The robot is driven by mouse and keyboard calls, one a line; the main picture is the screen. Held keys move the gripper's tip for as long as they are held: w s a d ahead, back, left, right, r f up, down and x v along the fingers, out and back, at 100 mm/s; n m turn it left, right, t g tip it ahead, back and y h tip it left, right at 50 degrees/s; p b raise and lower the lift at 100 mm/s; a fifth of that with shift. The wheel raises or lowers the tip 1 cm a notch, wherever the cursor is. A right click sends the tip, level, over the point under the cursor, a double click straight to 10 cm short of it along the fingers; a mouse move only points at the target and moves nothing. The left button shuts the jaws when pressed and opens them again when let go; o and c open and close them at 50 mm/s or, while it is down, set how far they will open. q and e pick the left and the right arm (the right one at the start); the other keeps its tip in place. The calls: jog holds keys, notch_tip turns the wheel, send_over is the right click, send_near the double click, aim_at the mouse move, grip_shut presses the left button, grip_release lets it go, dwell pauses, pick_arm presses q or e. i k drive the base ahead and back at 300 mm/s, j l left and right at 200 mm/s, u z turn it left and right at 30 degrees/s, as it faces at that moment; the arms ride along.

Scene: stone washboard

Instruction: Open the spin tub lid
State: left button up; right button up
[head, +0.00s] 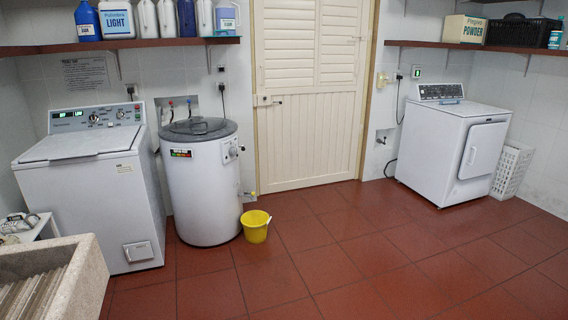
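A round white spin tub (200,188) stands on the floor between a washing machine and the door. Its dark grey lid (198,128), with a raised handle on top, lies flat over the tub's opening and looks closed. A knob and a coloured label are on the tub's front. Neither of my grippers is in view.
A top-loading washing machine (92,185) stands close left of the tub. A yellow bucket (255,227) sits on the floor at its right front. A stone washboard sink (70,280) fills the lower left. A dryer (453,150) stands far right. The tiled floor (330,255) between is clear.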

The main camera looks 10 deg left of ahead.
aim_at(186, 126)
jog(key=i+j+u, duration=0.15)
jog(key=i+u, duration=0.3)
jog(key=i, duration=0.35)
jog(key=i+u, duration=0.4)
jog(key=i, duration=0.35)
